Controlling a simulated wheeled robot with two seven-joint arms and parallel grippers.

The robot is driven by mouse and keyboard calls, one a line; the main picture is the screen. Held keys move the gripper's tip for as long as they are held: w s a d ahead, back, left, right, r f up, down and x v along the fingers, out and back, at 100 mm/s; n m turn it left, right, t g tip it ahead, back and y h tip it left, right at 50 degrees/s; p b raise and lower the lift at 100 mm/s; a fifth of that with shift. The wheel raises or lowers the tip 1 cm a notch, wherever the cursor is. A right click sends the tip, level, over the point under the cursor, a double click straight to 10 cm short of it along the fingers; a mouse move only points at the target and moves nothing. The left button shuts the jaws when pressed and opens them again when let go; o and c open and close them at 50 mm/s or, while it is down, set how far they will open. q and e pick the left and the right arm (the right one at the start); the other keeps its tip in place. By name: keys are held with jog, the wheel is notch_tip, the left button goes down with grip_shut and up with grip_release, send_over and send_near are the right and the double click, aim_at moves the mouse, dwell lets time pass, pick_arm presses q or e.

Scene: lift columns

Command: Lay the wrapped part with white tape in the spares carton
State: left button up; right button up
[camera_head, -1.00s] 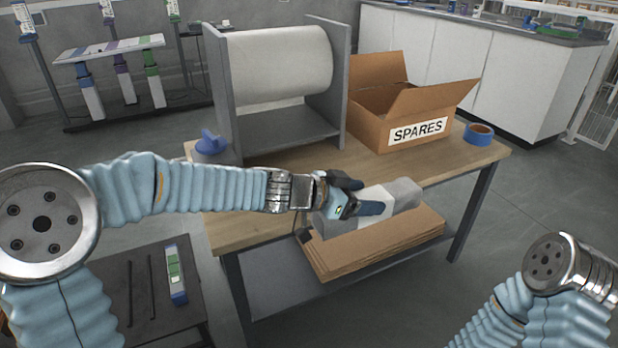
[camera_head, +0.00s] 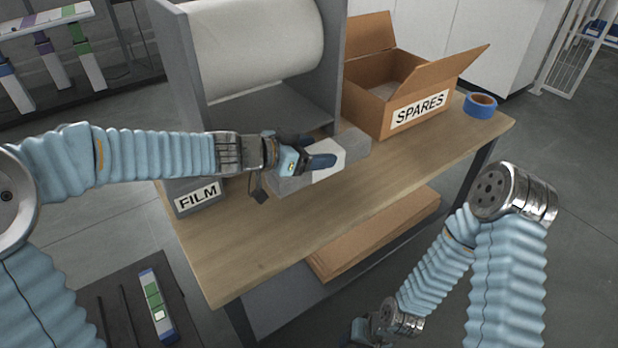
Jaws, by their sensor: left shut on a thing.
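The wrapped part (camera_head: 353,146) is a grey, elongated bundle with a white tape band around its middle. My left gripper (camera_head: 312,161) is shut on it near the band and holds it over the table, left of the spares carton; the gap to the tabletop is hard to judge. The spares carton (camera_head: 368,108) stands at the table's back right with its flaps up and a SPARES label in front. Its floor is only partly visible. My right gripper (camera_head: 360,331) is low at the bottom edge, partly cut off, its jaws unclear.
A film roll (camera_head: 255,45) in a grey stand is at the table's back left, by a FILM label (camera_head: 197,196). A blue tape roll (camera_head: 481,105) lies right of the carton. The wooden tabletop (camera_head: 400,172) is clear in front. Flat cardboard (camera_head: 375,237) lies on the shelf below.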

pick_arm(q)
notch_tip(320, 180, down, 3)
jog(key=shift+f+b, duration=0.2)
jog(key=shift+b, duration=0.75)
jog(key=shift+f+b, duration=1.3)
jog(key=shift+f, duration=0.85)
jog(key=o, duration=1.5)
jog(key=shift+s, duration=0.1)
